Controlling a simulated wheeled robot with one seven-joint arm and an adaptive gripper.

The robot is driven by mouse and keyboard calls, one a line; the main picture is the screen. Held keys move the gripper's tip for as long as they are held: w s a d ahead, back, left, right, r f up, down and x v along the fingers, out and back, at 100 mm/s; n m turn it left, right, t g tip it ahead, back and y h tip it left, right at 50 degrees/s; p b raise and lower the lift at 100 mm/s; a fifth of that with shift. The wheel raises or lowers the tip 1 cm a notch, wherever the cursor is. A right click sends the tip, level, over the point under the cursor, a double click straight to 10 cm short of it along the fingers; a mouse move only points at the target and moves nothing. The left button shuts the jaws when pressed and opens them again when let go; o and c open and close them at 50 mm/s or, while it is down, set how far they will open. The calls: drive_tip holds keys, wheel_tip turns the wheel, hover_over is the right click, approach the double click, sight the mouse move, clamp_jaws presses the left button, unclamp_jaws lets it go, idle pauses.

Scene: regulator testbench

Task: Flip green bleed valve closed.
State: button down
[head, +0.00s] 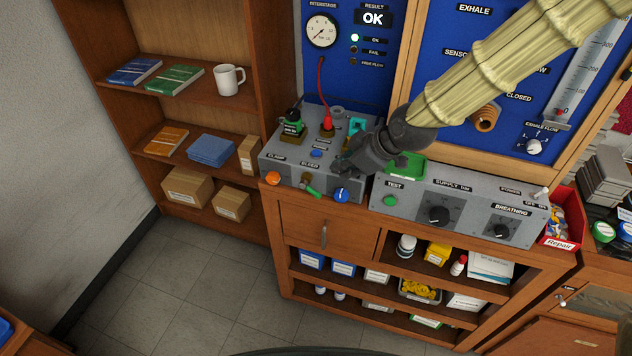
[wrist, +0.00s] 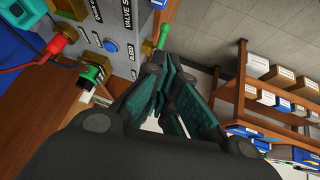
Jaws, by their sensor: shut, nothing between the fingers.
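The green bleed valve lever (head: 313,192) is on the front face of the grey test box, just below the BLEED label. It slants down and to the right from its pivot. In the wrist view the green lever (wrist: 163,36) shows just beyond my fingertips. My gripper (head: 345,166) is shut and empty, above the front right part of the box, up and to the right of the lever. In the wrist view my gripper (wrist: 163,78) has its fingers together, with a small gap in the picture between them and the lever; I cannot tell the exact distance.
An orange knob (head: 273,178) and a blue knob (head: 341,195) flank the lever. A red hose (head: 321,80) rises from the box (head: 270,160) to the gauge (head: 322,31). The TEST panel (head: 400,205) stands to the right. Open floor (head: 200,270) lies front left.

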sight(311, 188)
drive_tip(key=shift+f, duration=0.1)
drive_tip(key=shift+p+x, duration=2.8)
drive_tip(key=shift+x, duration=4.05)
drive_tip(key=shift+f, duration=0.1)
drive_tip(key=shift+f+b, duration=0.2)
drive_tip(key=shift+b, duration=0.4)
drive_tip(key=shift+d+y, duration=0.15)
drive_tip(key=shift+y, duration=0.25)
